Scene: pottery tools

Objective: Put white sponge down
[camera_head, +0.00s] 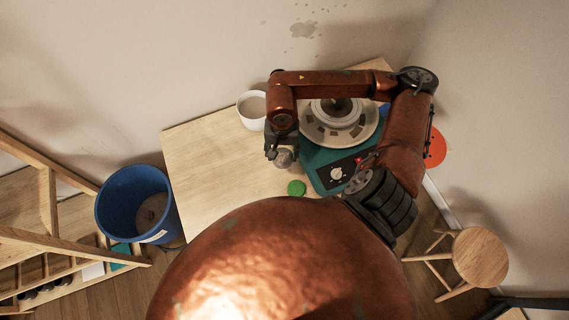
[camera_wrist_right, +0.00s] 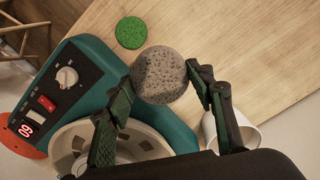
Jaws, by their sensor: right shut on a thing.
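The white sponge (camera_wrist_right: 160,72), round, porous and greyish in this light, is between the two fingers of my right gripper in the right wrist view. My right gripper (camera_head: 281,152) is shut on it, over the wooden table (camera_head: 205,165) just left of the pottery wheel. The sponge (camera_head: 284,160) shows below the gripper in the head view. I cannot tell how far it is above the table. My left gripper is not in view.
A green sponge (camera_head: 296,188) lies on the table near its front edge. The teal pottery wheel (camera_head: 318,170) stands to the right, a white cup (camera_head: 252,111) behind. A blue bucket (camera_head: 130,205) stands left of the table. The table's left part is clear.

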